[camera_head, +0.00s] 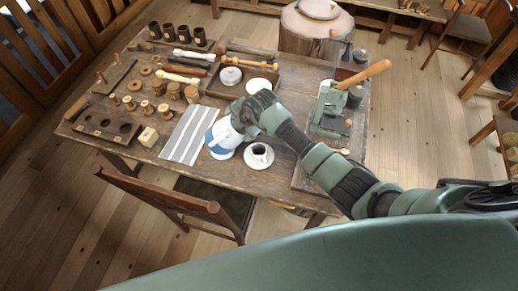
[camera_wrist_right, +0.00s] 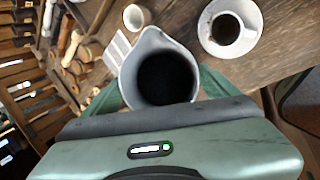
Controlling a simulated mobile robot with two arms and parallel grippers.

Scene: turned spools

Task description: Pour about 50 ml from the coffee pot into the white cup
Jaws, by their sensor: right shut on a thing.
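The coffee pot (camera_head: 222,138) is white with a blue band, beside the striped cloth. My right gripper (camera_head: 246,114) is shut on it; I cannot tell whether its base touches the table. In the wrist view I look down into the pot (camera_wrist_right: 165,78), which is dark inside; my right gripper's fingers (camera_wrist_right: 160,95) lie along its sides, partly hidden. The white cup (camera_head: 259,149) stands upright on a white saucer (camera_head: 259,164), just right of the pot. The cup (camera_wrist_right: 228,30) holds dark liquid in the wrist view. My left gripper is not in view.
A grey-and-white striped cloth (camera_head: 188,135) lies left of the pot. Turned wooden spools (camera_head: 146,107) and a holed wooden block (camera_head: 105,125) are farther left. A tray (camera_head: 239,61) with white dishes is behind, and a green press (camera_head: 328,105) stands right. A chair (camera_head: 190,205) is in front.

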